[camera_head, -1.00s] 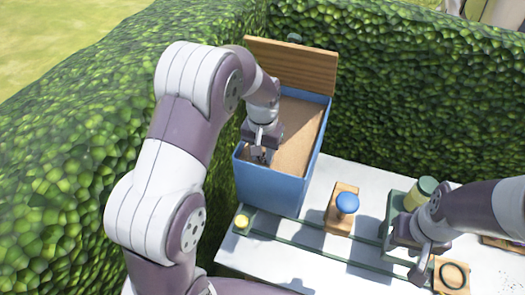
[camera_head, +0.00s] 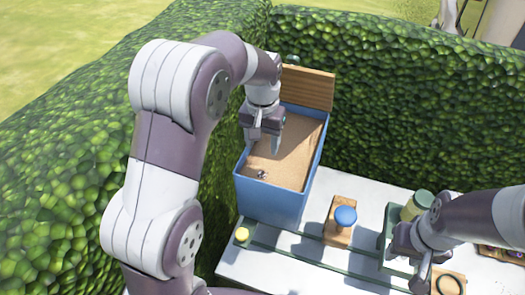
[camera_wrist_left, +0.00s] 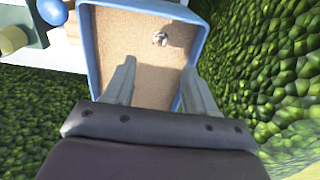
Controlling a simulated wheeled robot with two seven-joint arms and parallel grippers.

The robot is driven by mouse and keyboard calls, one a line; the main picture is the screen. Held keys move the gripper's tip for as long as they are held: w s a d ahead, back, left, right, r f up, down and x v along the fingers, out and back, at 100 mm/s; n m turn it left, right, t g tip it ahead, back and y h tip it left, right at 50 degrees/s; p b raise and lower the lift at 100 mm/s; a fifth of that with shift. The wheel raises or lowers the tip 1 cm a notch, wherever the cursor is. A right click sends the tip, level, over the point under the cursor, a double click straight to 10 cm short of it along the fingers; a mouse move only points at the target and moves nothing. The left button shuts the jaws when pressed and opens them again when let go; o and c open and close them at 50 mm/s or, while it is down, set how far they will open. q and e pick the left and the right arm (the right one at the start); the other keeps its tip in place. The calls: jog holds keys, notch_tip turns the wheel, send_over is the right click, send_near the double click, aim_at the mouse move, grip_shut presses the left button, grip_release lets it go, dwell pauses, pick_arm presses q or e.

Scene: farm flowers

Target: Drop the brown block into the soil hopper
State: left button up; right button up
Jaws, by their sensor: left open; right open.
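The soil hopper (camera_head: 275,201) is a blue box with brown, grainy soil inside and a wooden board standing at its back. It also shows in the left wrist view (camera_wrist_left: 94,60). A small object (camera_head: 262,175) lies on the soil near the front left; it shows as a pale and dark lump in the left wrist view (camera_wrist_left: 159,39). I cannot tell its colour well enough to be sure it is the brown block. My left gripper (camera_head: 263,149) is open and empty above the soil, apart from the object. My right gripper (camera_head: 409,262) is at the right side of the table.
A wooden block with a blue knob (camera_head: 345,216) stands right of the hopper. A green cylinder (camera_head: 416,204) stands beside my right arm. A yellow knob (camera_head: 242,235) is at the table's left edge. Tall hedges (camera_head: 430,130) border the back and left.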

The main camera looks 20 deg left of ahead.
pick_arm(q)
jog(key=s+a+f+t, duration=0.1)
jog(key=s+f, duration=0.1)
jog(key=s, duration=1.6)
notch_tip(320, 180, down, 19)
jog(key=b, duration=1.8)
jog(key=shift+w+b, duration=0.3)
jog(key=shift+w, duration=0.15)
pick_arm(e)
notch_tip(320, 180, down, 17)
pick_arm(q)
jog(key=shift+w+a+f, duration=0.1)
pick_arm(e)
jog(key=shift+f, duration=0.1)
